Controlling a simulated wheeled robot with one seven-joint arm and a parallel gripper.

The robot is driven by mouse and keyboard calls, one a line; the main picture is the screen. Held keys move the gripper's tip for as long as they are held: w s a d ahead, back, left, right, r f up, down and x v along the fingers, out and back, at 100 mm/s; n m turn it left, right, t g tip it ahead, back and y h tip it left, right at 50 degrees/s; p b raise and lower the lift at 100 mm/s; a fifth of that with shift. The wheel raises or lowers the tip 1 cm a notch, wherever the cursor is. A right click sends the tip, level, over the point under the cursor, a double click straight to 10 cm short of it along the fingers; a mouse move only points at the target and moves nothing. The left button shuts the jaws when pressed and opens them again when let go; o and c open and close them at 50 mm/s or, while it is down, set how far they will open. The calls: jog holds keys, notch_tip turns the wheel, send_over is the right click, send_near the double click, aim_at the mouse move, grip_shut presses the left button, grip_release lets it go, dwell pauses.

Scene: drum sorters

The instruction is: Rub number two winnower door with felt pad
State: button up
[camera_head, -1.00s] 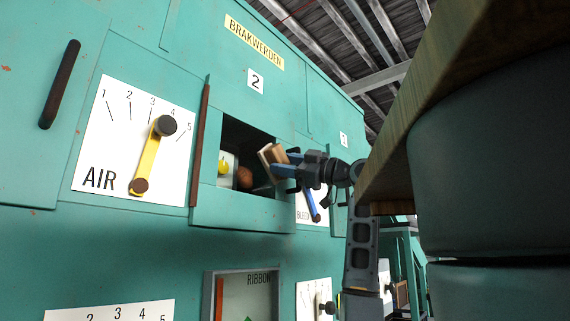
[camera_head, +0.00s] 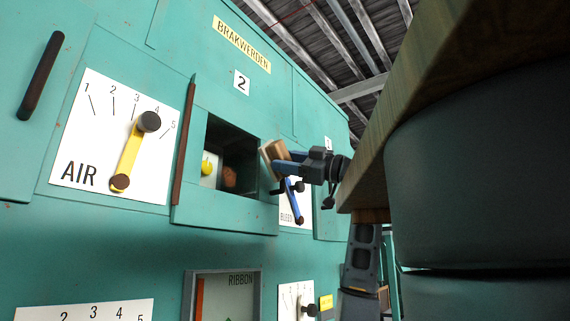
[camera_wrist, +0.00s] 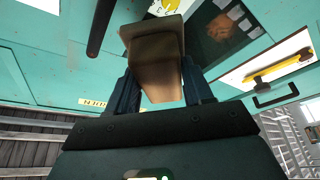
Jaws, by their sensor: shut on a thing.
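The felt pad (camera_head: 273,157) is a brown wooden block with a paler face. My gripper (camera_head: 284,161) is shut on it, beside the right edge of the number two opening. In the wrist view the pad (camera_wrist: 155,62) sits between the blue fingers of my gripper (camera_wrist: 157,88). The number two plate (camera_head: 242,82) is on the green winnower above the square opening. A dark red-brown upright edge (camera_head: 184,145) stands out left of the opening; I cannot tell whether it is the door. I cannot tell whether the pad touches anything.
Inside the opening are a yellow knob (camera_head: 207,167) and a brown rounded thing (camera_head: 230,176). The AIR dial (camera_head: 92,125) is at left, the BLEED lever (camera_head: 292,203) below my gripper, and the RIBBON window (camera_head: 228,292) lower down. A wooden edge (camera_head: 455,75) overhangs the right side.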

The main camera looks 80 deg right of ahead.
jog(key=shift+s, duration=0.1)
jog(key=shift+s+a+b, duration=0.15)
jog(key=shift+s+a, duration=0.25)
jog(key=shift+s, duration=0.2)
jog(key=shift+s+a+b, duration=0.15)
jog(key=shift+s+a, duration=0.25)
jog(key=shift+s, duration=0.2)
jog(key=shift+w, duration=0.1)
